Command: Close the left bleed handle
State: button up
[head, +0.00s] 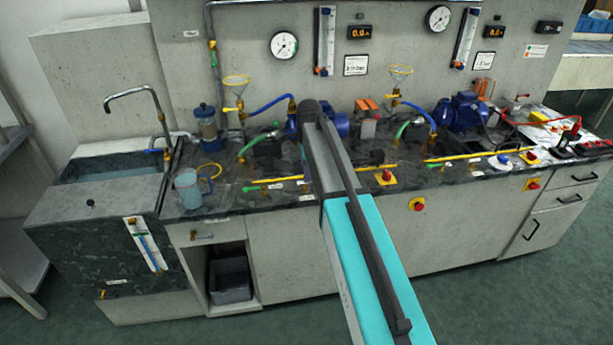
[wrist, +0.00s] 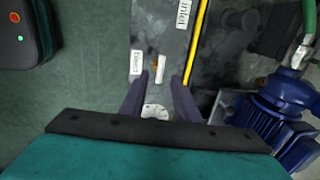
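In the head view, a yellow lever (head: 231,110) sits below the left yellow-rimmed funnel (head: 236,82). I cannot tell for sure that it is the left bleed handle. A similar yellow lever (head: 396,92) sits below the right funnel (head: 401,72). In the wrist view, my gripper (wrist: 165,78) has its two dark fingers apart, with nothing held between them. It is over the counter's front strip. My arm hides the gripper in the head view.
A blue pump (wrist: 275,115) is right of my gripper in the wrist view, past a yellow pipe (wrist: 197,45). In the head view, a beaker (head: 188,188) and sink (head: 108,165) are at left. A red button (head: 386,176) is right of my arm. Floor in front is clear.

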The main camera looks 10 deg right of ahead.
notch_tip(320, 180, up, 10)
jog(key=s+b, duration=0.1)
jog(key=s, duration=0.1)
jog(key=shift+r, duration=0.2)
dwell(0.5)
jog(key=s+f+n, duration=0.3)
jog(key=s+f, duration=0.1)
jog(key=f, duration=0.5)
jog(key=s+f+n, duration=0.4)
jog(key=f, duration=0.4)
jog(key=s+f+n+g, duration=0.4)
jog(key=s+f+n, duration=0.1)
jog(key=s+f, duration=1.4)
jog(key=s+f+n+g, duration=0.3)
jog(key=s+f+n, duration=0.3)
jog(key=s+f, duration=1.3)
jog(key=s, duration=0.5)
jog(key=shift+s+g, duration=0.3)
jog(key=shift+g, duration=0.1)
